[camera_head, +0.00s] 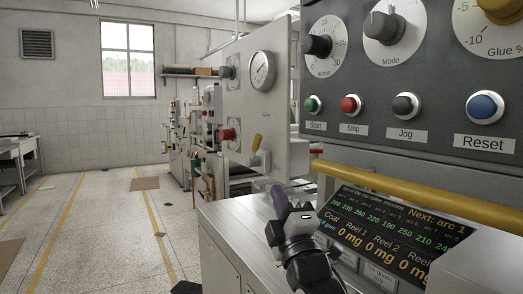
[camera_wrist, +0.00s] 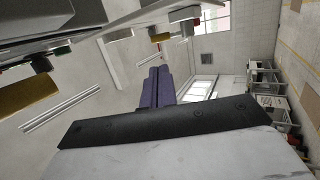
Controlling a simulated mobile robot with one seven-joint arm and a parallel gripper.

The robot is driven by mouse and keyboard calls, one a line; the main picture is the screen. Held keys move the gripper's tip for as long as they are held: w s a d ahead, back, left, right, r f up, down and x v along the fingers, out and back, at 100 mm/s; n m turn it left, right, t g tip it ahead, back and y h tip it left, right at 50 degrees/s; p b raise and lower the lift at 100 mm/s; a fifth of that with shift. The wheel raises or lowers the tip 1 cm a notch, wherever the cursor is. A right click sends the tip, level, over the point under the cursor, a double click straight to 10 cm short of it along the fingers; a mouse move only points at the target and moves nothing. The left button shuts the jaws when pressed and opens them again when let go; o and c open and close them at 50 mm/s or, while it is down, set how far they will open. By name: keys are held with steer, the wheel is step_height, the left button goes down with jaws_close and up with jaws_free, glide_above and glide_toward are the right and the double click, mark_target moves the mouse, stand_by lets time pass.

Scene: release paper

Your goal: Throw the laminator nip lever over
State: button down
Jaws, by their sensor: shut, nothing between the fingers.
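A lever with a yellow handle (camera_head: 257,142) stands on the grey side panel, below the round gauge, in the head view. Its handle points up and leans slightly right, above a pale base. I take it for the nip lever, though no label is readable. My gripper (camera_head: 277,197) is below and a little right of the lever, apart from it, above the metal counter. Its purple fingers (camera_wrist: 158,82) are together and empty in the wrist view. A small yellow part shows beyond them there; I cannot tell whether it is the lever.
A control panel (camera_head: 400,125) with knobs and buttons stands close at right. A yellow rail (camera_head: 400,195) and a tilted display (camera_head: 385,230) lie below it. A gauge (camera_head: 262,70) and red knob (camera_head: 228,135) are near the lever. The floor (camera_head: 110,225) at left is mostly clear.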

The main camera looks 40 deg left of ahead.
stand_by(0.3)
steer(key=p, duration=0.6)
glide_toward(260, 145)
steer(key=x, duration=0.5)
steer(key=shift+s+a+r, duration=0.2)
steer(key=shift+a, duration=0.05)
steer(key=shift+w+a+r, duration=0.2)
steer(key=shift+w+a, duration=0.25)
steer(key=shift+a, duration=0.1)
steer(key=shift+w+d+r, duration=0.1)
steer(key=shift+w+r, duration=0.05)
